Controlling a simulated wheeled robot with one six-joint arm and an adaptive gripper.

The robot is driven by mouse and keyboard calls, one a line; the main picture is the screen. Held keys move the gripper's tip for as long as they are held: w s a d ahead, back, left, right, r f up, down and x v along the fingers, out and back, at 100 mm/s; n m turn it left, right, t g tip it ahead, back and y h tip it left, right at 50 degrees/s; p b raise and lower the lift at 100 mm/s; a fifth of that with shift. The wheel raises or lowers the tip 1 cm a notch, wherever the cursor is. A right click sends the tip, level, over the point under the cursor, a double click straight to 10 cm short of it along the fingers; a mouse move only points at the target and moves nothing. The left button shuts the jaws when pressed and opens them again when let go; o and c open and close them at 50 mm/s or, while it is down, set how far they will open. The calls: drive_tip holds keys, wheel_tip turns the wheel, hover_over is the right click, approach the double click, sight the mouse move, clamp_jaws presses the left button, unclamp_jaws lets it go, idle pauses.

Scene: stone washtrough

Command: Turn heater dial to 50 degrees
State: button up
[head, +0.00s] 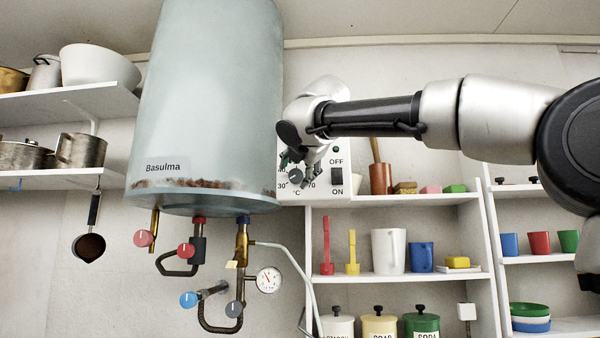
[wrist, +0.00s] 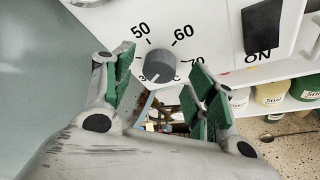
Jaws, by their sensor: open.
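The heater dial (wrist: 158,66) is a round dark grey knob on a white control panel (wrist: 195,20). In the wrist view the 50 mark is at its upper left, 60 at its upper right and 70 to its right. I cannot clearly tell which mark its pointer faces. My gripper (wrist: 160,82) is open, its green-padded fingers on either side of and just below the dial, with no clear contact. In the head view my gripper (head: 297,162) is at the panel and partly covers the dial (head: 296,176) and its scale.
A black OFF/ON switch (head: 336,177) sits right of the dial. The pale blue Basulma boiler tank (head: 210,100) stands close on the left, with pipes and valves below. Shelves (head: 400,199) with cups and jars are below right.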

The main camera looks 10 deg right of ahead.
drive_tip(key=shift+x, duration=0.75)
drive_tip(key=c, duration=1)
drive_tip(key=shift+c, duration=0.2)
